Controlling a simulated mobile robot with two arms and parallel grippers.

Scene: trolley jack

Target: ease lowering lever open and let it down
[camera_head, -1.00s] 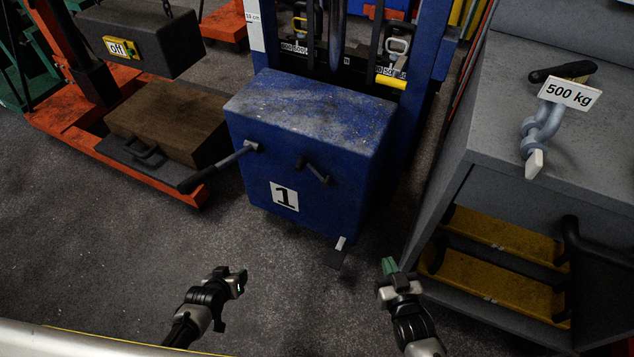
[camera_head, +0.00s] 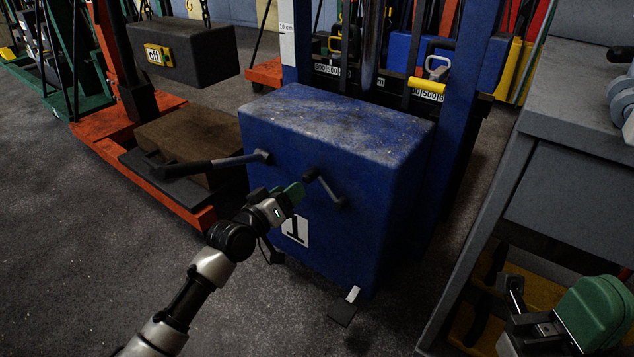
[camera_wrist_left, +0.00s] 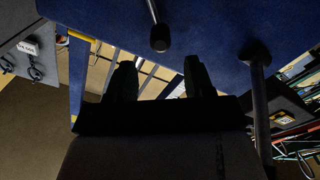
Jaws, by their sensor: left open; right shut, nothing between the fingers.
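The blue box marked 1 (camera_head: 330,135) stands in the middle of the head view. A short dark lever (camera_head: 328,190) and a long lever with a black grip (camera_head: 205,163) stick out of its front. Which one is the lowering lever is not labelled. My left gripper (camera_head: 294,197) is open in front of the box, close to the short lever's knob, with nothing held. In the left wrist view the short lever (camera_wrist_left: 157,28) ends just beyond the open fingers (camera_wrist_left: 160,82), and the long lever (camera_wrist_left: 258,95) is at the right.
A small pedal-like piece (camera_head: 345,305) is at the box's lower front. A grey bench (camera_head: 565,190) stands right, beside my right gripper. An orange lift (camera_head: 130,140) with a dark block marked off (camera_head: 195,55) and brown case (camera_head: 195,135) is left. Floor at front left is clear.

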